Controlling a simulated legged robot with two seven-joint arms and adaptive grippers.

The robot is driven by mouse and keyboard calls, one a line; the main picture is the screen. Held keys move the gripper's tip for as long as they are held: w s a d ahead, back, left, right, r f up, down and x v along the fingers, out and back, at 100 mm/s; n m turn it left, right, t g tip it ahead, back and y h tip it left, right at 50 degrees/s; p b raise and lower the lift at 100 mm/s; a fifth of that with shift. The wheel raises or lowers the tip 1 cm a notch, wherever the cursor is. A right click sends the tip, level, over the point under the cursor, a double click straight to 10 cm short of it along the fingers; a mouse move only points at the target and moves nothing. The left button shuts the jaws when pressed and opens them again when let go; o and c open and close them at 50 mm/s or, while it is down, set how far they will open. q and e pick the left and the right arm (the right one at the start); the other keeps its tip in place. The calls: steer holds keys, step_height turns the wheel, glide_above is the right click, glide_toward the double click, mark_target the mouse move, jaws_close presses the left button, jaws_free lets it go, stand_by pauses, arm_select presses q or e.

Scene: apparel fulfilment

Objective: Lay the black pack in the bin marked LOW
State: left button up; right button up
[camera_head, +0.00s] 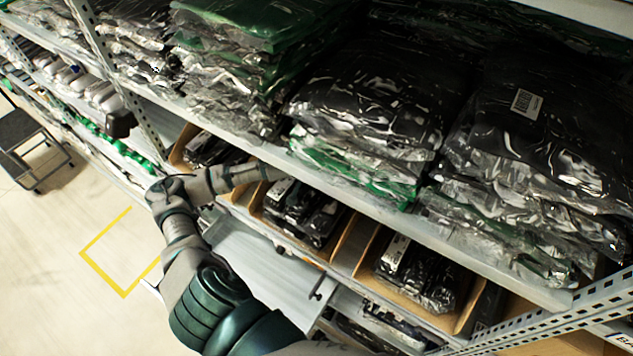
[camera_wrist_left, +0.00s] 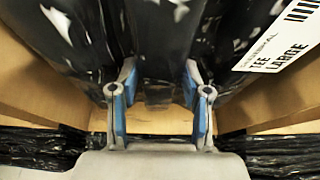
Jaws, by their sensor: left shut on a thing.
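My left arm reaches into the shelf in the head view, and its gripper (camera_head: 277,172) is at the bins below the upper shelf, its tips mostly hidden. In the left wrist view the blue-padded fingers (camera_wrist_left: 159,88) are shut on a glossy black pack (camera_wrist_left: 157,35), with part of it between them. A white label (camera_wrist_left: 280,45) at upper right reads "TEE LARGE". Cardboard bins hold black packs: a left bin (camera_head: 180,152), a middle bin (camera_head: 341,236) and a right bin (camera_head: 467,303). I cannot read a LOW mark on any of them. My right gripper is not in view.
The upper shelf edge (camera_head: 440,240) runs just above the bins and limits headroom. Black and green bagged garments (camera_head: 380,110) are stacked on it. A perforated upright (camera_head: 110,70) stands at left. The floor at left is clear around a yellow outline (camera_head: 122,250).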

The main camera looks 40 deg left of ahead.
mark_target(298, 212)
arm_select(q)
steer(key=o, duration=1.3)
steer(key=shift+w+a+f, duration=0.1)
steer(key=shift+w, duration=0.2)
steer(key=shift+w+d, duration=0.1)
steer(key=shift+d, duration=0.45)
steer(key=shift+d+r, duration=0.15)
steer(key=shift+r, duration=0.05)
steer(key=shift+s+r, duration=0.3)
steer(key=shift+r, duration=0.05)
steer(key=s+b, duration=0.2)
steer(key=s, duration=0.8)
steer(key=shift+s+b, duration=0.35)
steer(key=shift+s, duration=0.05)
steer(key=shift+s+d, duration=0.35)
steer(key=shift+s, duration=0.15)
steer(key=shift+s+d+r, duration=0.1)
steer(key=shift+s+d, duration=0.05)
steer(key=shift+d, duration=0.05)
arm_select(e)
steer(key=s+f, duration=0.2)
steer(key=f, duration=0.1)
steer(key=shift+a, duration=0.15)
